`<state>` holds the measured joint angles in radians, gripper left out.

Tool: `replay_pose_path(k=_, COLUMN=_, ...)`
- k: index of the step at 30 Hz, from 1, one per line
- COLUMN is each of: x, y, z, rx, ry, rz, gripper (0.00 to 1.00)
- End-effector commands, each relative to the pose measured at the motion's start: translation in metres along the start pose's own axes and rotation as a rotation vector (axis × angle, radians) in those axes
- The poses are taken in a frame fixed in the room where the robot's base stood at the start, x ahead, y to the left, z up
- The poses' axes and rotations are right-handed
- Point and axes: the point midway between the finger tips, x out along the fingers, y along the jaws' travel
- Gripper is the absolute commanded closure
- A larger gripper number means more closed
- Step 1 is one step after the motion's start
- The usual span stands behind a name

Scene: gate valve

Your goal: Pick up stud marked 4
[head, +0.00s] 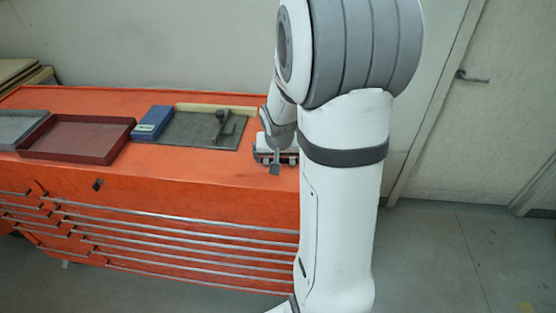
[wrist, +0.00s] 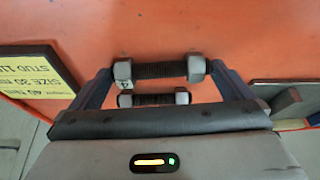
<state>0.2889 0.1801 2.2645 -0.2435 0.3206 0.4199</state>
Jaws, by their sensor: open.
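In the wrist view, a dark threaded stud (wrist: 160,70) with a grey nut at each end lies across the orange top. A small pale tag that seems to read 4 (wrist: 124,84) shows at its left nut. A second, similar stud (wrist: 153,99) lies parallel, nearer my gripper's body, partly hidden by it. In the head view my gripper (head: 275,167) is low over the right end of the cabinet top, and the studs cannot be made out there.
The orange cabinet (head: 200,186) carries a red tray (head: 75,155), a grey tray (head: 15,130), a blue box (head: 152,123) and a dark mat (head: 185,138) with a tool. A yellow label (wrist: 35,75) lies left of the studs. A pale door (head: 490,120) stands right.

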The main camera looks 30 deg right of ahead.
Motion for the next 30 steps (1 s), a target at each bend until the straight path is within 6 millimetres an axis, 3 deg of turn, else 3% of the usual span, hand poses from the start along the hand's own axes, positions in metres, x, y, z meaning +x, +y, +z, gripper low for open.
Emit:
replay_pose_path(k=3, x=0.0, y=0.0, z=0.0, rx=0.0, ry=0.0, rz=0.0, gripper=0.0)
replay_pose_path(k=17, x=-0.001, y=-0.001, z=0.0, rx=-0.002, ry=0.0, rz=-0.001, gripper=0.38)
replay_pose_path(k=25, x=-0.004, y=-0.001, z=-0.002, rx=-0.001, ry=0.003, rz=-0.001, gripper=0.38)
replay_pose_path(k=30, x=-0.026, y=-0.001, z=-0.012, rx=0.0, ry=0.008, rz=-0.002, gripper=0.38)
